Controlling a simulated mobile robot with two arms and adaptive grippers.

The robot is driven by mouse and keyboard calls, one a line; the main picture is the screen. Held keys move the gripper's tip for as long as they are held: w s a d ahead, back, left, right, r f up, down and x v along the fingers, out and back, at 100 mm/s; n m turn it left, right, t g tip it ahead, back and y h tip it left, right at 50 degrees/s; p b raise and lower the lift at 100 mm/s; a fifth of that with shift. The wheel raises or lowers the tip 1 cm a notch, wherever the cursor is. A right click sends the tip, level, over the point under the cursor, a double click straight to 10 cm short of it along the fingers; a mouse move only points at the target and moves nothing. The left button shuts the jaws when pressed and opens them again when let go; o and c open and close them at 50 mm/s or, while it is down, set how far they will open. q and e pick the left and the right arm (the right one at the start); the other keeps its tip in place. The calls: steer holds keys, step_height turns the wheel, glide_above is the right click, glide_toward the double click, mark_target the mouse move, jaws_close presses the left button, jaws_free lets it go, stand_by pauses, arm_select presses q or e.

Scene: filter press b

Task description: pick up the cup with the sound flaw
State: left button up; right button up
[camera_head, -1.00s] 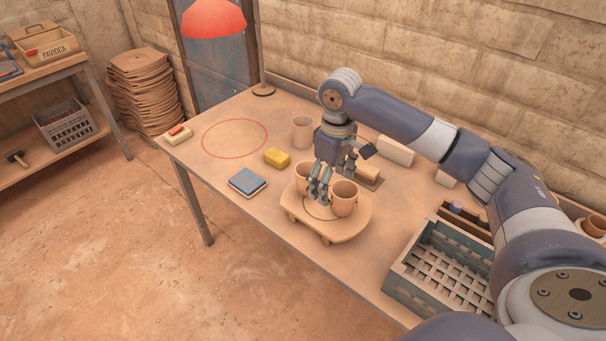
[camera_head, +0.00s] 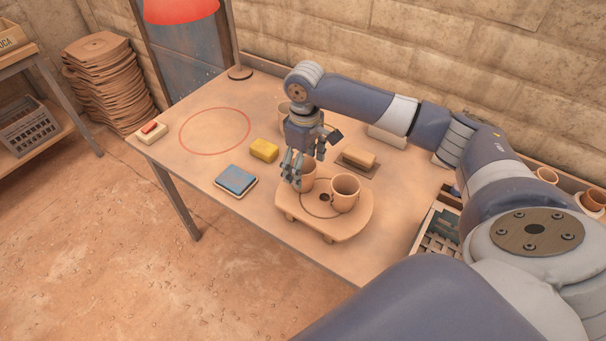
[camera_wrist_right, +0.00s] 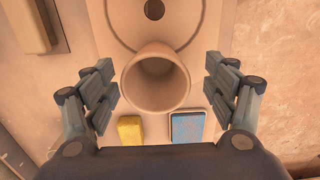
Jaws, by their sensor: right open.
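A third cup (camera_head: 284,112) stands farther back, partly behind my gripper. My right gripper (camera_head: 294,171) is open at the left cup. In the right wrist view this cup (camera_wrist_right: 157,80) lies between the spread fingers, with gaps on both sides. The stand (camera_head: 336,226) has a dark centre hole, which shows in the right wrist view too. My left gripper is not in view.
A yellow sponge (camera_head: 264,150) and a blue-topped pad (camera_head: 236,180) lie left of the stand. A wooden block (camera_head: 358,156) lies behind it, a crate (camera_head: 437,237) to the right. The red-circled area (camera_head: 214,131) is clear. A red lamp (camera_head: 180,10) hangs over the back.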

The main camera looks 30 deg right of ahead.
mark_target(309, 167)
steer(key=f, duration=0.2)
steer(key=w+f+p, duration=0.1)
steer(key=f, duration=0.1)
steer(key=shift+d+f, duration=0.1)
steer(key=shift+f, duration=0.65)
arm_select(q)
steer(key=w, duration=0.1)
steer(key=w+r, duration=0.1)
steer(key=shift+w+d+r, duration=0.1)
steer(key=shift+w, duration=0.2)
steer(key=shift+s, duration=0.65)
arm_select(e)
steer(key=c, duration=1.2)
